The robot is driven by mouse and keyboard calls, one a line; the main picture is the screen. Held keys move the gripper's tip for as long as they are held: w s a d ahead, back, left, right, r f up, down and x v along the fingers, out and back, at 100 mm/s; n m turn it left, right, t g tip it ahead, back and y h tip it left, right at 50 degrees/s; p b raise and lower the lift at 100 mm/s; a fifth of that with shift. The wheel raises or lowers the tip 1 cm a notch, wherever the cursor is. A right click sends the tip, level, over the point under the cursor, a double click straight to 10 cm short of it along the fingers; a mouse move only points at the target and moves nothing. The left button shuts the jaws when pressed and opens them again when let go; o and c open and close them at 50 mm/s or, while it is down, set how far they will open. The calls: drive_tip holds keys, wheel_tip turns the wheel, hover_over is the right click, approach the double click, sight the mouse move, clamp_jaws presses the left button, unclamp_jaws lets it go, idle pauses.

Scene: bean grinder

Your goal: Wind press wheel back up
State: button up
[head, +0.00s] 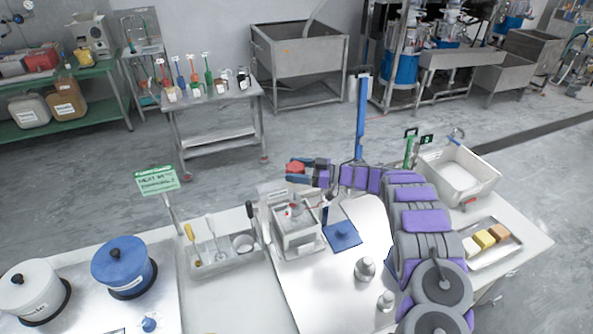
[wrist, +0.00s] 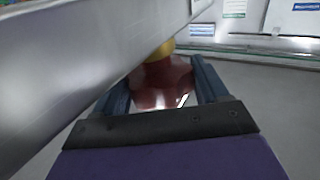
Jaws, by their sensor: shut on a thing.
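My gripper (head: 300,167) is at the end of my purple and grey arm, above the metal box-shaped press (head: 296,232) on the table. Its jaws are closed around a red piece (head: 294,167), which looks like the press wheel. In the wrist view the red piece (wrist: 163,84) sits between the dark blue fingers (wrist: 160,92), with a yellow part (wrist: 163,50) just beyond it. A grey metal beam (wrist: 80,65) runs close along the left of that view. The wheel's full outline and its join to the press are hidden.
A blue square plate (head: 342,235) lies right of the press. A tool tray (head: 215,262) and a blue lidded pot (head: 124,268) stand left. Metal weights (head: 365,269), a white basin (head: 458,175) and a tray of coloured blocks (head: 486,243) are right.

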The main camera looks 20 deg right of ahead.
drive_tip(key=shift+d, duration=0.1)
drive_tip(key=o, duration=0.9)
drive_tip(key=shift+w+d, duration=0.1)
drive_tip(key=shift+d, duration=0.05)
drive_tip(key=shift+o, duration=0.2)
drive_tip(key=v, duration=1.7)
drive_tip(key=shift+d+f, duration=0.2)
